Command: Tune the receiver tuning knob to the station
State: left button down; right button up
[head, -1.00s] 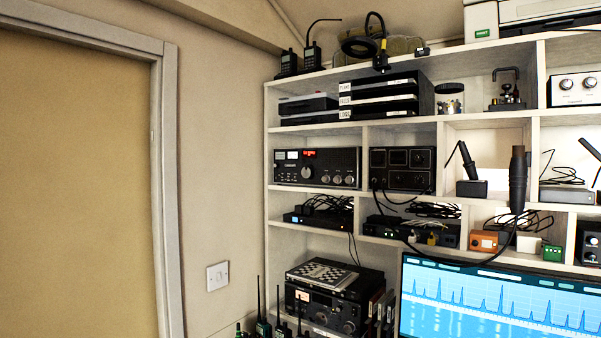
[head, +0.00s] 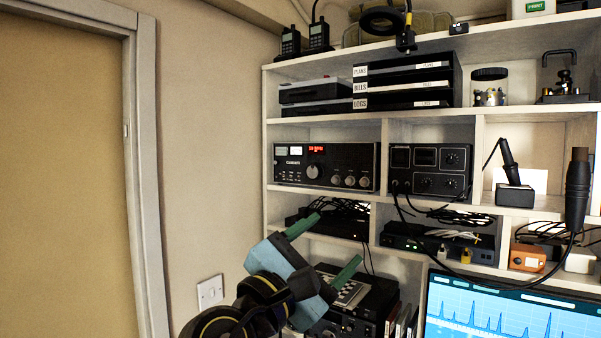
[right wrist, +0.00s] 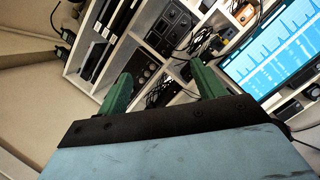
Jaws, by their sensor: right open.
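The receiver (head: 340,182) is a black box with a red-lit display in the upper left cubby of the shelf. In the right wrist view the receiver (right wrist: 142,66) appears tilted, beyond and between my green fingers (right wrist: 163,88). I cannot read the knob's setting or the station. My left gripper is not in view.
A black tuner box (head: 430,184) stands in the cubby to the right. Below are cubbies with cables and small devices. A corded black handpiece (head: 577,190) hangs in front of the shelf at right, above a blue monitor (head: 500,310).

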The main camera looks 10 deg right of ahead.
aim_at(314, 172)
jog(key=i, duration=1.45)
